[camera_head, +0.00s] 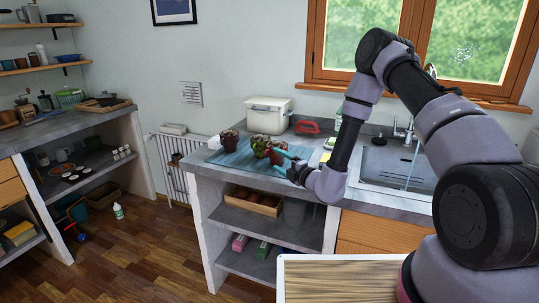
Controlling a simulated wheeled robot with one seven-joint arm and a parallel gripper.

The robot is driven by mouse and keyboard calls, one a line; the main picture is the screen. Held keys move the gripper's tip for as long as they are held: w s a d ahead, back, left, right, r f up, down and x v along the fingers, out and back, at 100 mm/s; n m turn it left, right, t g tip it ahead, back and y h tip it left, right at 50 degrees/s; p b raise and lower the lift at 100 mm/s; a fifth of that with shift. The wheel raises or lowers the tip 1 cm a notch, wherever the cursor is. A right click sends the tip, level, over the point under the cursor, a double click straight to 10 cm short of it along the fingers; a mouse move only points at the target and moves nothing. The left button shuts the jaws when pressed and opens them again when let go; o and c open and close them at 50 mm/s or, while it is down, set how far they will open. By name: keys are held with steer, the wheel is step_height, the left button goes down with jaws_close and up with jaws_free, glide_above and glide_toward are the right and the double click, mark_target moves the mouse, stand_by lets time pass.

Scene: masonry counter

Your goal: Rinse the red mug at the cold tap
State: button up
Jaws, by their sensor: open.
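Several small mugs stand on a blue mat (232,160) on the counter. The leftmost mug (228,142) is dark reddish-brown, and a green one (261,146) stands to its right. A red shape (277,157) shows at the right of the green mug, beside my fingers; it is too small to tell whether it is the red mug. My gripper (281,153) is open at the mat's right part, close to these mugs. The grey sink (385,163) is at right, with a chrome tap (404,130) behind it. A thin pale stream seems to fall from the tap.
A cream lidded bin (268,115) and a red item (307,127) stand behind the mat. A green-and-yellow item (327,148) lies between mat and sink. Open shelves (265,224) are below the counter. My arm hides part of the sink area.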

mark_target(267, 155)
steer(key=x, duration=0.6)
steer(key=shift+w+a, duration=0.1)
steer(key=shift+a, duration=0.35)
jaws_close()
